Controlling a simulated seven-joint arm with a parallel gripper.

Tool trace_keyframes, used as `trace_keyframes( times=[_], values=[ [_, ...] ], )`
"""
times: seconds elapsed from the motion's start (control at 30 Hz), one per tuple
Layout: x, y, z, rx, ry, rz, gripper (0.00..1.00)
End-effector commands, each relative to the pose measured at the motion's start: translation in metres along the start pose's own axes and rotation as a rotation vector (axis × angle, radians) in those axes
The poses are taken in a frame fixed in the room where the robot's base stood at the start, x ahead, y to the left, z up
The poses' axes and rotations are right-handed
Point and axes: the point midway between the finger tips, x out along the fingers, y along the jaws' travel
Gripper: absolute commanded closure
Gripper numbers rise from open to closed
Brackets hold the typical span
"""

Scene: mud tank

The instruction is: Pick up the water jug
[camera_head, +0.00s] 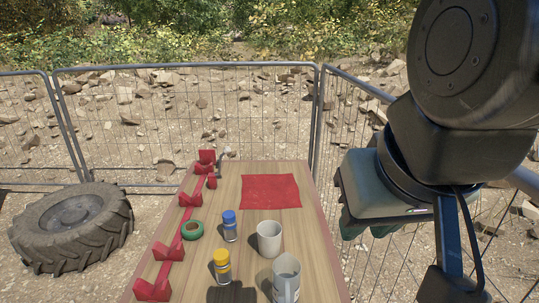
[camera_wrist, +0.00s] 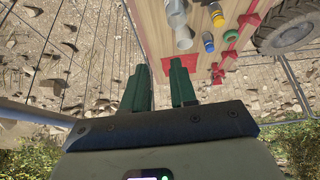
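The water jug (camera_head: 286,279) looks like a clear, greyish vessel standing upright at the near right of the wooden table, its base cut off by the bottom of the head view. It also shows at the top edge of the wrist view (camera_wrist: 173,12). My gripper (camera_head: 362,230) hangs in the air to the right of the table, beyond its right edge and clear of the jug. In the wrist view its two green fingers (camera_wrist: 158,82) are spread apart with nothing between them.
A white mug (camera_head: 269,239) stands just behind the jug. A blue-capped jar (camera_head: 229,226), a yellow-capped jar (camera_head: 222,266) and a green bowl (camera_head: 193,230) are to the left. A red cloth (camera_head: 270,191) lies farther back. Red brackets (camera_head: 169,251) line the left edge. Metal fencing (camera_head: 190,125) surrounds the table (camera_head: 232,180).

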Motion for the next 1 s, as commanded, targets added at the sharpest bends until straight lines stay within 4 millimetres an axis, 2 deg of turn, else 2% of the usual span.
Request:
trace_keyframes(
  times=[0.17, 0.23, 0.3, 0.7, 1.0],
  values=[
    [0.012, 0.016, -0.008, 0.062, -0.058, 0.007, 0.73],
    [0.024, 0.033, -0.013, 0.122, -0.113, 0.015, 0.73],
    [0.041, 0.040, -0.015, 0.186, -0.201, 0.004, 0.73],
    [0.148, 0.014, -0.003, 0.584, -0.761, -0.258, 0.73],
    [0.231, 0.000, 0.011, 0.959, -1.087, -0.525, 0.73]
  ],
)
